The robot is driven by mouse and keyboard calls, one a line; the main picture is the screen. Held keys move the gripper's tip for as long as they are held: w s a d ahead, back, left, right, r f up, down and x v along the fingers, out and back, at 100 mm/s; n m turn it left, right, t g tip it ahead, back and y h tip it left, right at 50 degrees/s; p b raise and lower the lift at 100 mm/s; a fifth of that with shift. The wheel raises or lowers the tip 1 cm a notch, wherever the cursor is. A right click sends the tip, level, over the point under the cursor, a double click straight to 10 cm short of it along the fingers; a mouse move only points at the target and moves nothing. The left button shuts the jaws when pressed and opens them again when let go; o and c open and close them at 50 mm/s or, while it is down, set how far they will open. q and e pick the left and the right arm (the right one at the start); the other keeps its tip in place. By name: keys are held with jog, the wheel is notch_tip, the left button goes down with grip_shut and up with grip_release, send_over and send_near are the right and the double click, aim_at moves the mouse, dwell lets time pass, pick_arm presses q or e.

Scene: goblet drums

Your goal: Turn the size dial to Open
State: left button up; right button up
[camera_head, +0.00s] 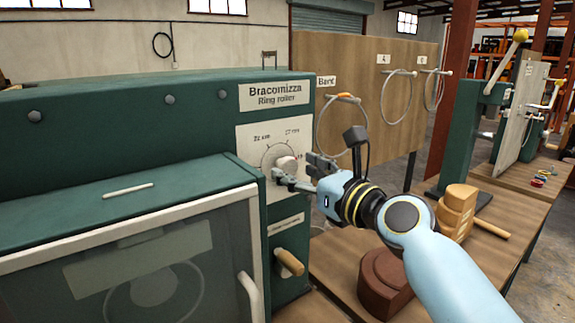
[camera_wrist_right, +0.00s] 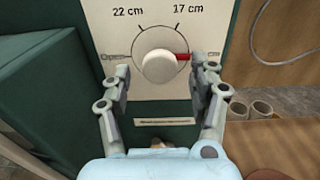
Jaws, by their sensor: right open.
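The size dial (camera_head: 287,164) is a round pale knob on a white plate on the front of the green ring roller (camera_head: 130,105). My right gripper (camera_head: 292,170) is open, with one finger on each side of the knob (camera_wrist_right: 160,72). I cannot tell whether the fingers touch it. My left gripper is not in view.
A wooden-handled lever (camera_head: 288,262) sticks out below the dial. The roller's glazed door (camera_head: 150,262) is at the lower left. A board (camera_head: 360,65) with hanging rings is behind.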

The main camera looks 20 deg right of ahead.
aim_at(290, 167)
jog(key=shift+x, duration=1.75)
jog(key=shift+c, duration=0.2)
jog(key=c, duration=1.1)
